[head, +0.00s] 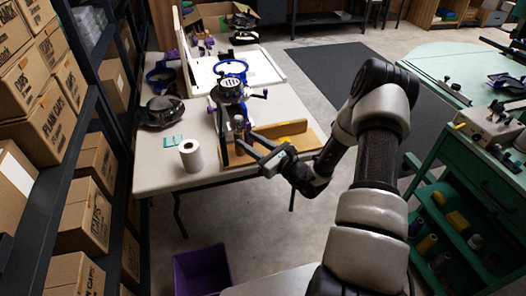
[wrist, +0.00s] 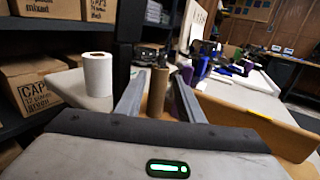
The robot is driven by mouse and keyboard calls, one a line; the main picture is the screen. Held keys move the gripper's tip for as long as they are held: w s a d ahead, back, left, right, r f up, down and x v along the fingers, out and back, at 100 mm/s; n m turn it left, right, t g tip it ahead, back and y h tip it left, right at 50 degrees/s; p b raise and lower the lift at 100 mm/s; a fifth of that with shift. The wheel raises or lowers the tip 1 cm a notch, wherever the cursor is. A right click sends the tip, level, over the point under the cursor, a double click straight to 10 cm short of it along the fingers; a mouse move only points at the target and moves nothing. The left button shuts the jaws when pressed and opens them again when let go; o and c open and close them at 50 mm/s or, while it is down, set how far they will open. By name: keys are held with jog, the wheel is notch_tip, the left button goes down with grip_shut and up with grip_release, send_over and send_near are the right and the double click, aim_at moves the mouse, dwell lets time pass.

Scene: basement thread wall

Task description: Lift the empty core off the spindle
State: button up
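The empty core is a plain brown cardboard tube (wrist: 157,92), upright in the middle of the wrist view. My gripper (wrist: 160,76) is open, with one finger to each side of the tube and a narrow gap showing beside it. The spindle is not visible; whether the tube sits on it cannot be told. In the head view my gripper (head: 251,146) reaches over the front edge of the pale table (head: 160,175), by the wooden board. The tube is too small to make out clearly there.
A white roll (head: 190,154) stands on the table to the left; it also shows in the wrist view (wrist: 97,75). An embroidery machine (head: 229,90) stands behind my gripper. A purple bin (head: 203,270) is on the floor. Shelves of boxes line the left; a green cart (head: 480,180) stands right.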

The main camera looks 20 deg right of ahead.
aim_at(242, 136)
jog(key=shift+x, duration=2.75)
jog(key=c, duration=0.8)
jog(key=shift+r, duration=0.15)
